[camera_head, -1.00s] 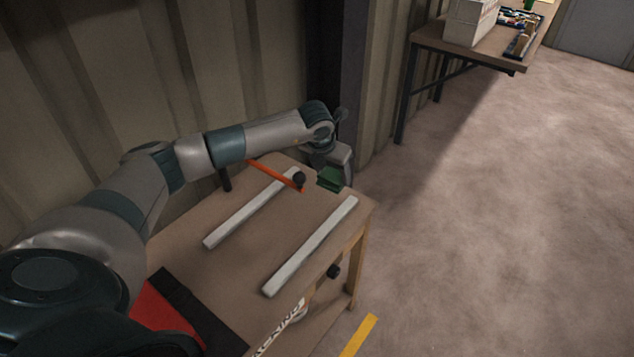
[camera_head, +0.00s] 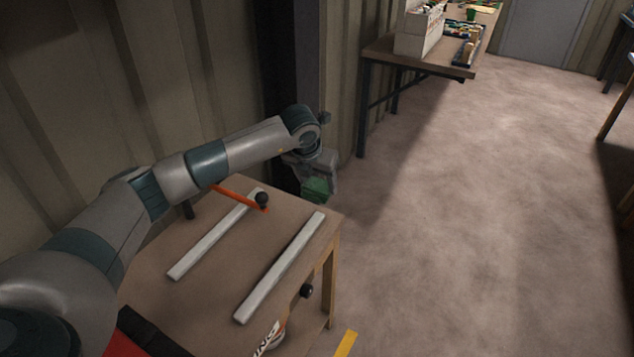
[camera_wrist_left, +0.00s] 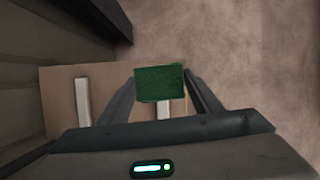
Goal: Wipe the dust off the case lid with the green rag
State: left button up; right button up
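The green rag (camera_head: 316,190) is a small folded block at the end of my left arm, by the far corner of the wooden table. In the left wrist view the rag (camera_wrist_left: 160,82) sits between the two fingers of my left gripper (camera_wrist_left: 158,88), which is closed on it. I cannot make out a dusty case lid in either view. My right gripper is not in view.
The table (camera_head: 235,255) carries two pale bars (camera_head: 280,268) and an orange rod (camera_head: 238,196) with a black knob (camera_head: 262,200). A second bench (camera_head: 380,50) at the back holds a white box (camera_head: 418,32) and a tray of small items. Floor to the right is open.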

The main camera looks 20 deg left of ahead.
pick_arm(q)
jog(key=c, duration=0.3)
jog(key=shift+s+d+m, duration=0.2)
jog(key=shift+d+m, duration=0.15)
jog(key=shift+m, duration=0.15)
jog(key=shift+c, duration=0.2)
jog(key=s+d+r+m+g+h, duration=0.15)
jog(key=s+d+m, duration=0.3)
jog(key=m, duration=0.45)
jog(key=s+d+r+m+g+h, duration=0.1)
jog(key=s+d+m+g+h, duration=0.25)
jog(key=s+m, duration=0.35)
jog(key=s+d+r+m+g+y, duration=0.2)
jog(key=s+r+m+g+y, duration=0.1)
jog(key=s+m, duration=1.1)
jog(key=m+g+y, duration=0.1)
jog(key=m+y, duration=0.1)
jog(key=m, duration=0.3)
jog(key=shift+s, duration=0.35)
jog(key=shift+a+r, duration=0.1)
